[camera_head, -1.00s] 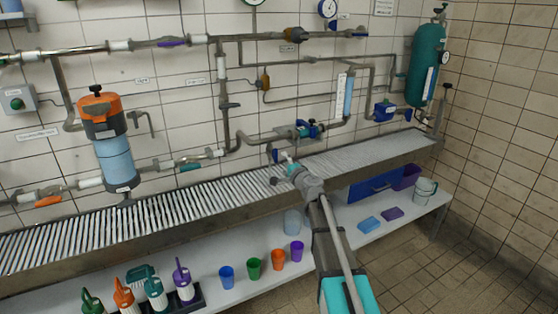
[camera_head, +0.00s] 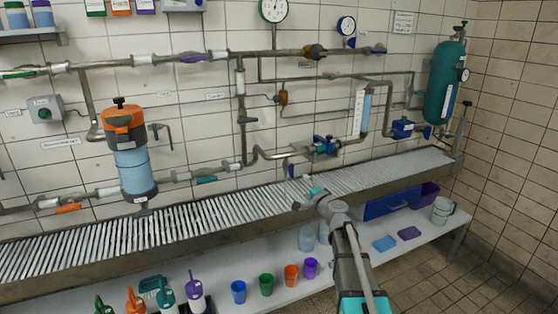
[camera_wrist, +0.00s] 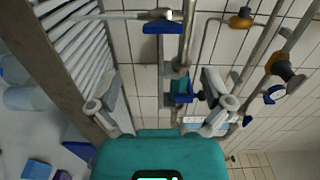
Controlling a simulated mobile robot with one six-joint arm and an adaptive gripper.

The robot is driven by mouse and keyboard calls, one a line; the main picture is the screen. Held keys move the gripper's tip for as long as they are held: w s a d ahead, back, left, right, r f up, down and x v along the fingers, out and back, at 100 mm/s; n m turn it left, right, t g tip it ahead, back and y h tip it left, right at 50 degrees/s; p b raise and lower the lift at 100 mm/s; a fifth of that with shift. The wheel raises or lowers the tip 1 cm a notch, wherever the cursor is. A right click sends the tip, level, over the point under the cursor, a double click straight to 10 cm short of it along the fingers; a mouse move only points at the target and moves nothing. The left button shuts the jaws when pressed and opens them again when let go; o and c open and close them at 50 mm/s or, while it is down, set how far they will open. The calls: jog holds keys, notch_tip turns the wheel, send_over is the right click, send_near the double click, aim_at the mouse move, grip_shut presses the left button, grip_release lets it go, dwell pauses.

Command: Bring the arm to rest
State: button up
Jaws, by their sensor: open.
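My gripper (camera_head: 305,197) is at the end of my arm, in front of the slatted rack (camera_head: 235,212), at about the middle of the head view. In the wrist view my gripper (camera_wrist: 162,112) has its two grey fingers spread wide, with nothing held between them. The pipes and a blue valve (camera_head: 326,145) on the wall lie beyond it. My arm reaches up from the lower right of the head view. The far sides of the fingers are hidden in the head view.
A shelf (camera_head: 335,273) under the rack holds several coloured cups, bottles, a blue crate (camera_head: 393,203) and a grey bucket (camera_head: 442,210). An orange-topped filter (camera_head: 130,150) and a teal tank (camera_head: 445,82) hang on the wall. Tiled floor is clear at lower right.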

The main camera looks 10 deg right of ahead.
jog(key=s+a+f+n+g+y, duration=0.1)
jog(key=s+a+f+n+g, duration=0.45)
jog(key=s, duration=0.25)
jog(key=s+a+f+n+g, duration=0.4)
jog(key=s+f+n, duration=0.15)
jog(key=s, duration=0.25)
jog(key=s+d+f+n+g+h, duration=0.1)
jog(key=s+d+f+g+h, duration=0.25)
jog(key=s, duration=0.45)
jog(key=s+d+f+n+g+h, duration=0.2)
jog(key=s+d+f+g+h, duration=0.15)
jog(key=s, duration=0.55)
notch_tip(320, 180, up, 20)
jog(key=p, duration=2)
jog(key=shift+a+r+p, duration=0.15)
jog(key=shift+a+p, duration=0.15)
